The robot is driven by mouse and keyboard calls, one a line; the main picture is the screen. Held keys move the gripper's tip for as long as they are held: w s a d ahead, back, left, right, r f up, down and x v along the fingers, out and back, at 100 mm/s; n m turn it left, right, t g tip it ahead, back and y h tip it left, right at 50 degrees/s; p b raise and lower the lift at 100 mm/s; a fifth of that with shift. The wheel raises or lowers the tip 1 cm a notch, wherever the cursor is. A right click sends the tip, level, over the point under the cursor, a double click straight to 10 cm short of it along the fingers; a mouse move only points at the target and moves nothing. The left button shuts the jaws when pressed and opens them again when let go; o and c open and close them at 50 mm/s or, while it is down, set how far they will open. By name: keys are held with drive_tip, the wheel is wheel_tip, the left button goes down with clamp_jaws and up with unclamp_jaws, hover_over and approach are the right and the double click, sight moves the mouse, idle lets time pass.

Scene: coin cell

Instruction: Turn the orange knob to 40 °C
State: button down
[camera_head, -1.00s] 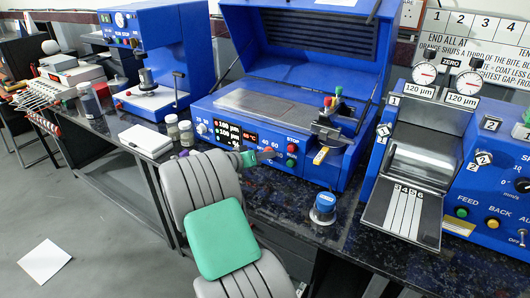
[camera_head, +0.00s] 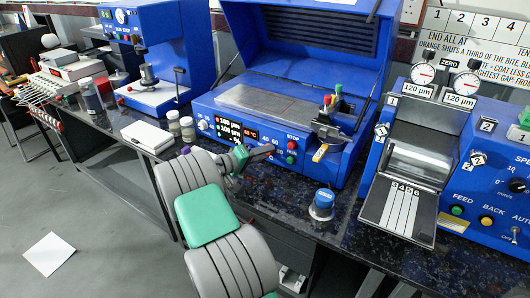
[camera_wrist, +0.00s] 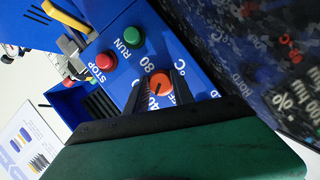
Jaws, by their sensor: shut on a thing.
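The orange knob (camera_wrist: 160,83) sits on the blue front panel of the hot-plate machine (camera_head: 298,178). In the wrist view it lies between the two dark fingers of my gripper (camera_wrist: 162,88), which are shut on it. The printed marks 80, 40, OFF and °C show around it, partly covered by the fingers. A thin dark line shows on the knob's face, but I cannot tell exactly which mark it points to.
A red STOP button (camera_wrist: 106,61) and a green RUN button (camera_wrist: 133,35) sit close beside the knob. A blue-topped round weight (camera_head: 322,201) stands on the dark bench. Small jars (camera_head: 187,129) and a white box (camera_head: 147,138) stand left of my arm.

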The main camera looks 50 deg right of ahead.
drive_tip(key=c, duration=1.1)
unclamp_jaws()
drive_tip(key=v, duration=0.6)
drive_tip(key=shift+d, duration=0.1)
drive_tip(key=p, duration=0.3)
drive_tip(key=a+r+p, duration=0.1)
drive_tip(key=p, duration=0.2)
drive_tip(key=shift+w+a, duration=0.2)
drive_tip(key=shift+a+f, duration=0.15)
drive_tip(key=shift+a, duration=0.1)
drive_tip(key=shift+f, duration=0.25)
